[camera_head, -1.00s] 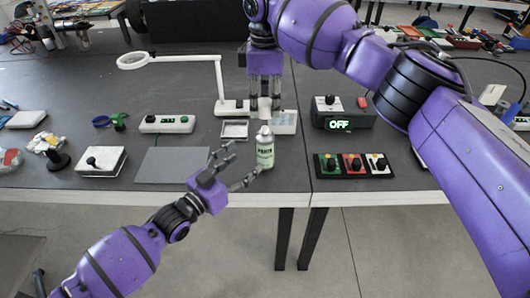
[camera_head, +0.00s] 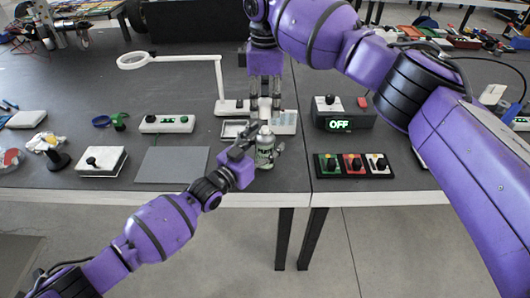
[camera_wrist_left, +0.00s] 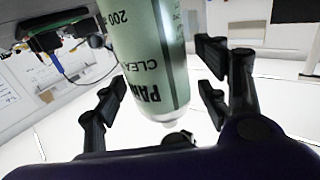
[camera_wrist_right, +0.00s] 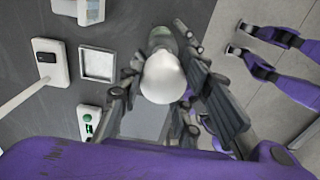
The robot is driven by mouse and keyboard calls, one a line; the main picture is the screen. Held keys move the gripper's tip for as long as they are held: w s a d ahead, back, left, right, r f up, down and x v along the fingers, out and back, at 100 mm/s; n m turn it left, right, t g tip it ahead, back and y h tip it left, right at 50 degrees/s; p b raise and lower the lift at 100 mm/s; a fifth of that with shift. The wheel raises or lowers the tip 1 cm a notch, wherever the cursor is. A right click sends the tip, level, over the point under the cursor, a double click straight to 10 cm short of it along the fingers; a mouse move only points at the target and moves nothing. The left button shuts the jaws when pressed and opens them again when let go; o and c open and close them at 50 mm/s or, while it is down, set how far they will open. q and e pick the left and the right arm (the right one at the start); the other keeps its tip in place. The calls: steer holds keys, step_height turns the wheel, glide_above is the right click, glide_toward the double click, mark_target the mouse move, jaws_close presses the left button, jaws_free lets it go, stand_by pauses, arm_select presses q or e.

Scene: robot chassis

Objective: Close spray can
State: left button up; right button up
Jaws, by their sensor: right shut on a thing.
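The green-and-white spray can (camera_head: 266,152) stands upright near the table's front edge. My left gripper (camera_head: 250,145) reaches it from the left. In the left wrist view the can (camera_wrist_left: 157,55) appears upside down between the left gripper's fingers (camera_wrist_left: 160,95), which are apart with gaps on both sides. My right gripper (camera_head: 265,106) hangs above the can, fingers down. In the right wrist view it is shut on a round white cap (camera_wrist_right: 162,78), with the can's top (camera_wrist_right: 160,38) partly visible beyond. Whether the cap touches the can cannot be told.
A grey mat (camera_head: 172,165) lies left of the can. A small white tray (camera_head: 234,130) and a lamp base (camera_head: 230,107) stand behind it. A button panel (camera_head: 354,165) and a box reading OFF (camera_head: 343,115) stand to the right.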

mark_target(265, 128)
arm_select(q)
jaws_close()
arm_select(e)
steer(key=shift+f, duration=2.45)
steer(key=shift+f, duration=0.1)
steer(key=shift+f, duration=0.85)
steer(key=shift+f, duration=0.4)
steer(key=shift+s+d+f, duration=0.1)
steer(key=shift+f, duration=0.2)
arm_select(q)
steer(key=shift+s+d+r, duration=0.1)
steer(key=shift+s, duration=0.05)
arm_select(e)
steer(key=shift+f, duration=0.3)
steer(key=shift+o, duration=0.2)
steer(key=shift+f, duration=0.1)
arm_select(q)
steer(key=shift+r, duration=0.15)
arm_select(e)
steer(key=shift+s+r, duration=0.15)
steer(key=shift+r, duration=0.3)
steer(key=shift+c, duration=0.2)
